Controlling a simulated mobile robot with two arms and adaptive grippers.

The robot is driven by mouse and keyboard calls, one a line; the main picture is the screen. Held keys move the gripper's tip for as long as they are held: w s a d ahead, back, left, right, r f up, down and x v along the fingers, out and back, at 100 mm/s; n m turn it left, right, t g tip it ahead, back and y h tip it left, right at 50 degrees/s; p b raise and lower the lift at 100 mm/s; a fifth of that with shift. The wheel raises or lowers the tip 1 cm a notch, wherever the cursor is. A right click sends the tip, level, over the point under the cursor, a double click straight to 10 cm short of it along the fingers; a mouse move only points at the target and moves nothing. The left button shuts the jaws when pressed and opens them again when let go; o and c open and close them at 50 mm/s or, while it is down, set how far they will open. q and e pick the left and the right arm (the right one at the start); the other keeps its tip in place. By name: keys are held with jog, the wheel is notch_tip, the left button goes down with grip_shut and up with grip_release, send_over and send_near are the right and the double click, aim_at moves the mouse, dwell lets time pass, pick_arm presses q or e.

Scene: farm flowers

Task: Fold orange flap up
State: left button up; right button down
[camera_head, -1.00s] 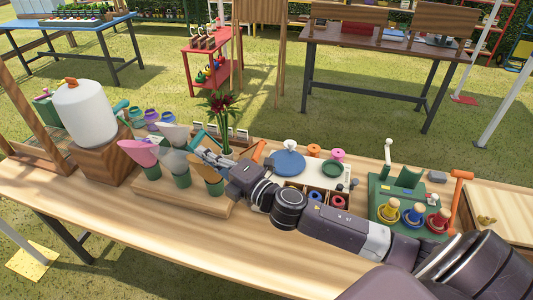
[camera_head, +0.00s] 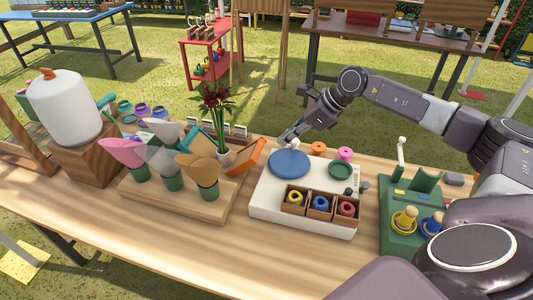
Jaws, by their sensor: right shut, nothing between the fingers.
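A row of paper cones stands in green holders on a wooden stand (camera_head: 140,199). The right-hand one is a tan-orange cone (camera_head: 198,168) with a broad upper edge leaning to the left. A pink cone (camera_head: 122,153) and a pale grey cone (camera_head: 163,160) stand left of it. A bright orange framed panel (camera_head: 243,158) is tilted beside the flower vase; I cannot tell which orange part is the flap. My right gripper (camera_head: 288,139) is shut and empty, just above the back of the blue disc, apart from the cones. My left gripper is not in view.
A white board (camera_head: 268,209) carries the blue disc (camera_head: 289,164) and small boxes with coloured rings. A green rack (camera_head: 391,206) stands to its right, and a white tank (camera_head: 65,107) at left. The table's front strip is clear.

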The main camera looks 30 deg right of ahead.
aim_at(247, 157)
dwell(0.3)
jog(key=p+x, duration=0.2)
jog(key=x, duration=0.8)
jog(key=shift+p, duration=0.4)
